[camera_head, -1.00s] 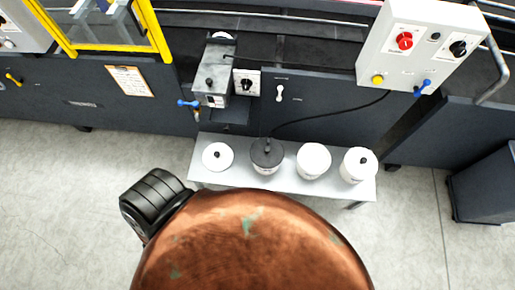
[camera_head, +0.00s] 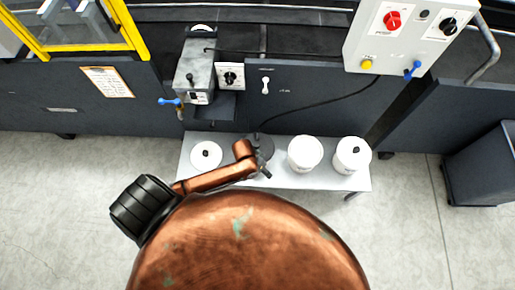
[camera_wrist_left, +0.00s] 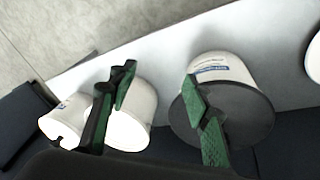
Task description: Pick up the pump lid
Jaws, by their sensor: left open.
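The pump lid (camera_head: 267,143) is a dark round lid on a white pot, the second from the left on the bench. My arm partly covers it in the head view. In the left wrist view the dark lid (camera_wrist_left: 247,112) sits on its white pot (camera_wrist_left: 222,67), which has a blue label. My left gripper (camera_head: 264,168) is above the bench at the near side of this lid. In the left wrist view the open green fingers (camera_wrist_left: 158,82) are empty. One finger overlaps the dark lid; whether it touches cannot be told. My right gripper is not in view.
A white pot (camera_head: 305,152) and a knobbed white pot (camera_head: 352,154) stand at the right. A black hose (camera_head: 325,110) runs from the dark lid toward the machine.

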